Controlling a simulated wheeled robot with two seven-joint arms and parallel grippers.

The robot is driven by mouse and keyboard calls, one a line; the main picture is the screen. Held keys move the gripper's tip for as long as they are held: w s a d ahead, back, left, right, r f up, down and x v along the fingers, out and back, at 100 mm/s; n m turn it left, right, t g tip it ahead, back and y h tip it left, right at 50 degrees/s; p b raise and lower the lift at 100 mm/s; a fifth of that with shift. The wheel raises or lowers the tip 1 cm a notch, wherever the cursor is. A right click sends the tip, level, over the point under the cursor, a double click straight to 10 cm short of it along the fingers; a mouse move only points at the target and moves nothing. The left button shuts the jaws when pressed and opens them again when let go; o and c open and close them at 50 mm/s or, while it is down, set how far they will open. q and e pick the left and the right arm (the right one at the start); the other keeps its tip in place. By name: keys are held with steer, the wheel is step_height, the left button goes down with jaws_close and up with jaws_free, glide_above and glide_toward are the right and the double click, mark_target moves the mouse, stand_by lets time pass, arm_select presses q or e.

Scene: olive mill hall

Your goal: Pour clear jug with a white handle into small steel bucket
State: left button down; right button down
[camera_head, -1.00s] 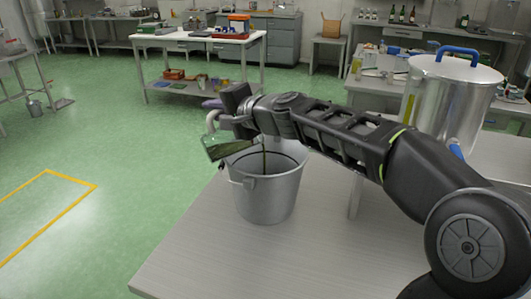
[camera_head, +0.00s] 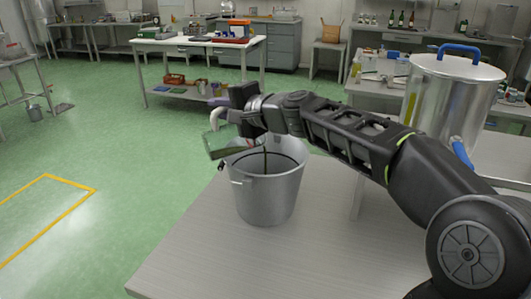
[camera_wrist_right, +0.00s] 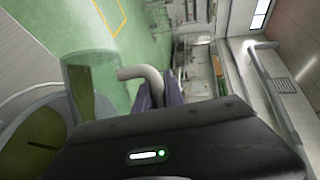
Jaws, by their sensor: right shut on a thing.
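The clear jug (camera_head: 219,147) is held tilted over the left rim of the small steel bucket (camera_head: 268,198), with dark green liquid inside it. A thin dark stream (camera_head: 265,160) falls into the bucket. The bucket stands upright on the grey table. My right gripper (camera_head: 232,110) is shut on the jug's white handle (camera_head: 216,117), above and left of the bucket. The right wrist view shows the clear jug (camera_wrist_right: 88,88), its pale handle (camera_wrist_right: 142,73) at the fingers, and greenish liquid in the bucket (camera_wrist_right: 30,138). My left gripper is not in view.
A large steel pot (camera_head: 445,110) with a blue-handled lid and blue tap stands at the right, behind my right arm. The grey table (camera_head: 330,245) is clear in front of and right of the bucket. Its left edge lies close to the bucket.

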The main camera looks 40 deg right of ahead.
steer(key=shift+d, duration=0.1)
steer(key=shift+d+f+b, duration=0.1)
steer(key=shift+d+b, duration=0.05)
steer(key=shift+b, duration=0.4)
steer(key=shift+r+p, duration=0.3)
steer(key=shift+p, duration=0.05)
steer(key=a+p, duration=0.1)
steer(key=p, duration=0.1)
steer(key=a+r+n+p, duration=0.1)
steer(key=p, duration=0.2)
steer(key=shift+w+a+r+g+h, duration=0.1)
steer(key=shift+w+a+g+h, duration=0.05)
steer(key=shift+a+g+h, duration=0.15)
steer(key=shift+w+a+f+n+h+p, duration=0.1)
steer(key=shift+a+f+n+h+p, duration=0.2)
steer(key=shift+a+f+n+p, duration=0.5)
steer(key=shift+d, duration=0.25)
steer(key=shift+r, duration=0.15)
